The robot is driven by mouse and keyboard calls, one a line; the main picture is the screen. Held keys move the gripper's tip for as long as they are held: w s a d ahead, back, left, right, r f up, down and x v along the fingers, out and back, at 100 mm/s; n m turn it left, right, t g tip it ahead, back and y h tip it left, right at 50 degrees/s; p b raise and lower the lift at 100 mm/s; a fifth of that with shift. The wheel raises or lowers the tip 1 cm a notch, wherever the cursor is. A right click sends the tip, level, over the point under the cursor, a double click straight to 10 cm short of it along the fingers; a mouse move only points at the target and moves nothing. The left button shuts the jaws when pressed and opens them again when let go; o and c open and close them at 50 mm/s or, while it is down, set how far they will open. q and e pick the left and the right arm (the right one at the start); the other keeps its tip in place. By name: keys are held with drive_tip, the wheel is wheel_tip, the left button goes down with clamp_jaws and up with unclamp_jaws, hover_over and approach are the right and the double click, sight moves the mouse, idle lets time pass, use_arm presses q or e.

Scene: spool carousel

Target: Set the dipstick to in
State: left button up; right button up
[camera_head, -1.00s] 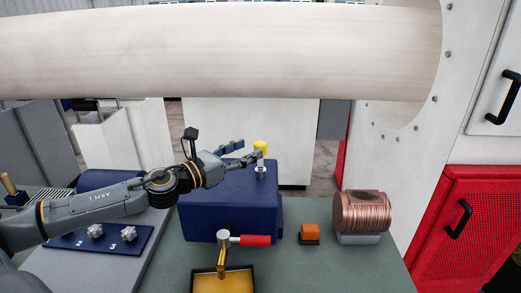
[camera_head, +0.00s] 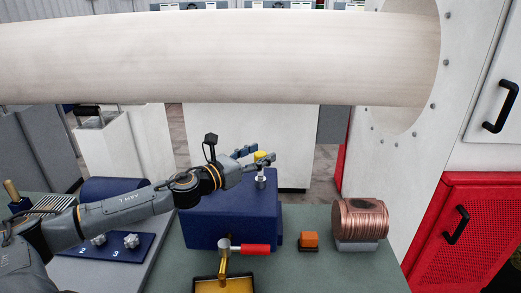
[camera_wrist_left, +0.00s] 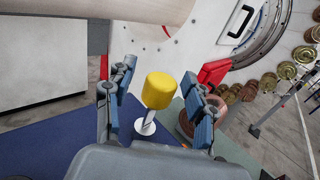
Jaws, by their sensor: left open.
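The dipstick (camera_head: 260,156) has a yellow cap and stands up from a pale collar on top of the blue box (camera_head: 215,222). In the left wrist view, the yellow cap (camera_wrist_left: 159,90) sits between my two fingers, with a thin stem below it running to a white collar. My left gripper (camera_head: 255,156) is open around the cap at the box's top right. Its fingers (camera_wrist_left: 160,105) stand apart on either side, and the cap shows clear gaps to them. My right gripper is not in view.
An orange block (camera_head: 309,240) and a copper coil (camera_head: 361,219) stand to the right. A large pale roller (camera_head: 220,60) spans above. Green bench around the orange block is free.

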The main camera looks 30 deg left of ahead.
sight(260, 174)
use_arm(q)
drive_tip(key=shift+w+d, duration=0.2)
drive_tip(key=shift+w, duration=0.1)
clamp_jaws()
wheel_tip(260, 174, down, 5)
drive_tip(key=b, duration=0.4)
drive_tip(key=shift+d+r, duration=0.1)
unclamp_jaws()
